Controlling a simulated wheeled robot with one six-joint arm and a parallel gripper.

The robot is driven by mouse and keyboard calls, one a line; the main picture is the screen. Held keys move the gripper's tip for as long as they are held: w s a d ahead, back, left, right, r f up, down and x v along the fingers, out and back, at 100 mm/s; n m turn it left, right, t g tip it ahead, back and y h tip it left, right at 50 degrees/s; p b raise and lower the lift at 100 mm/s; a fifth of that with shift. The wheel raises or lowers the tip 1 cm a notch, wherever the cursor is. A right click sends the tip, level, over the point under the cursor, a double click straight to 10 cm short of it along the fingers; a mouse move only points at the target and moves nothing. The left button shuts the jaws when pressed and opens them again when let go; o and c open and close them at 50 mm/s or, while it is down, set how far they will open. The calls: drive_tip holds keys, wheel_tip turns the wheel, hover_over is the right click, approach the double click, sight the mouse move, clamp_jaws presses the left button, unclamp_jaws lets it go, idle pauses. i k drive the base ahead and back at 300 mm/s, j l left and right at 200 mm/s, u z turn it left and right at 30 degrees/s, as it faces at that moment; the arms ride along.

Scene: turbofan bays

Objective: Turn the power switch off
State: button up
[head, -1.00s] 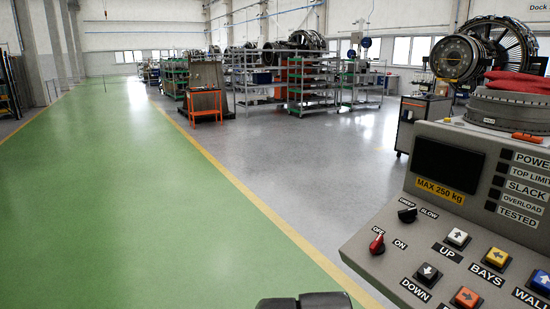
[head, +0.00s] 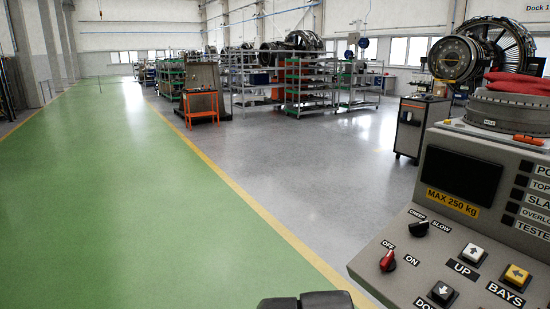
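A grey control panel (head: 452,225) stands at the right of the head view. No gripper can be made out, and nothing touches the switch. A dark part, probably of my own arm, shows at the bottom edge.
Beside the red switch are a black creep/slow knob (head: 419,228) and several push buttons, such as UP (head: 472,254). The panel's display (head: 461,174) is dark. A trolley (head: 419,126) stands behind the panel. The green floor lane (head: 130,210) is clear.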

sight(387, 264)
drive_tip(key=k, duration=0.1)
drive_tip(key=i+z, duration=0.8)
drive_tip(key=k, duration=0.05)
